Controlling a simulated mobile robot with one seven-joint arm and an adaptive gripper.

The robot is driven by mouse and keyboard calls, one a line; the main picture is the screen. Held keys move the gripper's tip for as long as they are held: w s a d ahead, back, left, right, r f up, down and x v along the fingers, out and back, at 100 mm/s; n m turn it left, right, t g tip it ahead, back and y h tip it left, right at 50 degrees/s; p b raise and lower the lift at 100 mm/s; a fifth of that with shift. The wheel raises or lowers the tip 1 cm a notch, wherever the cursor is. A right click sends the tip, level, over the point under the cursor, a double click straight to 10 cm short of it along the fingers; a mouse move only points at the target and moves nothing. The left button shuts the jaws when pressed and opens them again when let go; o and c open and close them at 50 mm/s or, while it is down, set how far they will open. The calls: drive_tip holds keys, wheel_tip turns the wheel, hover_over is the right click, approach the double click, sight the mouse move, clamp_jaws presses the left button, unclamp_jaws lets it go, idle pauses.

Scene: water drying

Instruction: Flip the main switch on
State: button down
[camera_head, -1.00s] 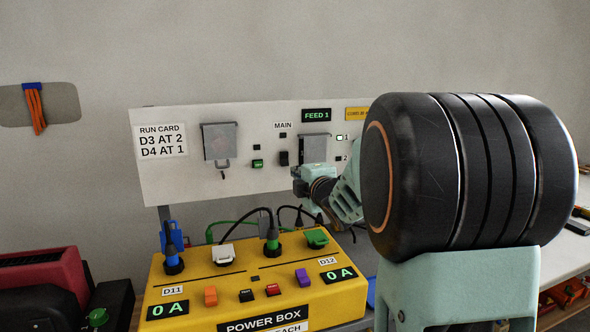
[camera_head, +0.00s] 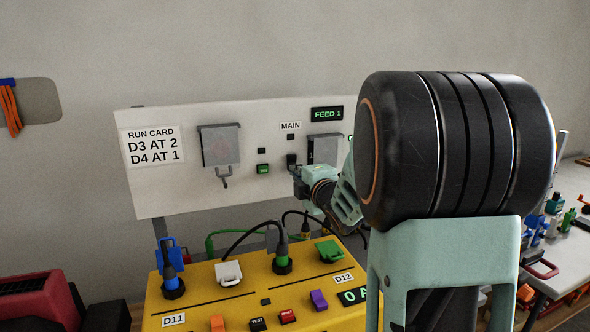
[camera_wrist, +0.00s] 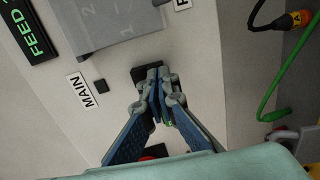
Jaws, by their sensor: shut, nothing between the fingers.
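The main switch (camera_head: 291,159) is a small black rocker under the MAIN label (camera_head: 290,126) on the white panel (camera_head: 160,196). My gripper (camera_head: 297,176) is at its lower edge and partly covers it in the head view. In the wrist view my gripper (camera_wrist: 157,78) is shut and empty, its blue-padded fingers together right at the black switch (camera_wrist: 139,73). Whether the fingertips touch it cannot be told. The MAIN label (camera_wrist: 81,90) lies to the left there. The rocker's position is mostly hidden by the fingers.
A grey hinged cover (camera_head: 219,146) and a green button (camera_head: 263,168) are left of the switch; another grey cover (camera_head: 324,148) is close on its right. The yellow power box (camera_head: 210,288) with plugs and cables stands below. A green cable (camera_wrist: 292,75) hangs right in the wrist view.

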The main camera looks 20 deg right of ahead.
idle(0.4)
drive_tip(key=f+b, duration=0.1)
drive_tip(key=b, duration=0.4)
drive_tip(key=shift+w+t, duration=0.35)
drive_tip(key=shift+t, duration=0.05)
drive_tip(key=shift+r, duration=0.35)
drive_tip(key=shift+f, duration=0.1)
